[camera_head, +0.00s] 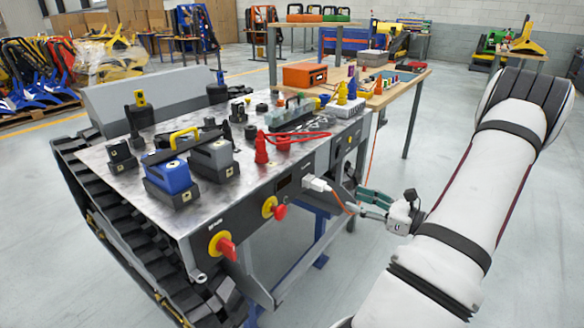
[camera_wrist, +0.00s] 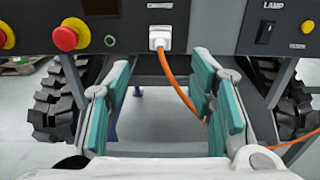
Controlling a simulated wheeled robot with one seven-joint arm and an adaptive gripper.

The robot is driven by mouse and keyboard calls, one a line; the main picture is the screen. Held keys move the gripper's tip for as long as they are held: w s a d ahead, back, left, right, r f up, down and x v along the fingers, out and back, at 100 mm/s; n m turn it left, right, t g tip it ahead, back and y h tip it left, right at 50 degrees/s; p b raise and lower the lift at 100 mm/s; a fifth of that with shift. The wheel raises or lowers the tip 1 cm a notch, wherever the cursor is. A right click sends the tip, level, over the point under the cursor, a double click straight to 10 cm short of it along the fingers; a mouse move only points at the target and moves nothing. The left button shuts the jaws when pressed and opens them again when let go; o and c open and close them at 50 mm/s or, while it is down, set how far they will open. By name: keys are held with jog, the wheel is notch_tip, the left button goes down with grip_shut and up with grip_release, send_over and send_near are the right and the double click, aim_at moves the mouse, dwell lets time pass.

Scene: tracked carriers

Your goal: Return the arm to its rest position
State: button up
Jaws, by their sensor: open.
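My gripper (camera_head: 372,203) is at the front side of the tracked carrier (camera_head: 120,165), beside its panel, at the end of my white arm, which reaches in from the right. In the wrist view my gripper (camera_wrist: 165,105) has its green-padded fingers spread apart with nothing between them. A white plug (camera_wrist: 160,37) with an orange cable (camera_wrist: 180,90) sits in the carrier's front panel (camera_wrist: 210,25), beyond the fingertips and apart from them. The plug (camera_head: 317,184) also shows in the head view, to the left of my gripper.
A red emergency button (camera_wrist: 70,34) and a lamp switch (camera_wrist: 267,32) are on the panel. A wooden bench (camera_head: 405,88) stands behind. The floor at lower right is clear.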

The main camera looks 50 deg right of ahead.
jog(key=w+a+r+n+g+y, duration=0.3)
jog(key=a+r+n+g, duration=0.15)
jog(key=a, duration=0.45)
jog(key=w+a+r+n+g+y, duration=0.35)
jog(key=a+n, duration=0.25)
jog(key=a, duration=0.4)
jog(key=w+a+r+n+g+y, duration=0.35)
jog(key=a+n, duration=0.25)
jog(key=a, duration=0.3)
jog(key=s+a+r+n+g+h, duration=0.2)
jog(key=s+a+n+g+h, duration=0.2)
jog(key=s+a+n, duration=0.3)
jog(key=s+a+r+n+g+h, duration=0.2)
jog(key=s+a+n+g+h, duration=0.15)
jog(key=s+a+n, duration=0.4)
jog(key=s+n+t+h, duration=0.1)
jog(key=s+n+h, duration=0.3)
jog(key=s, duration=0.3)
notch_tip(320, 180, up, 28)
jog(key=t+p, duration=0.4)
jog(key=p, duration=2.2)
jog(key=shift+w+d+p, duration=0.15)
jog(key=shift+d+p, duration=0.15)
jog(key=shift+d, duration=0.1)
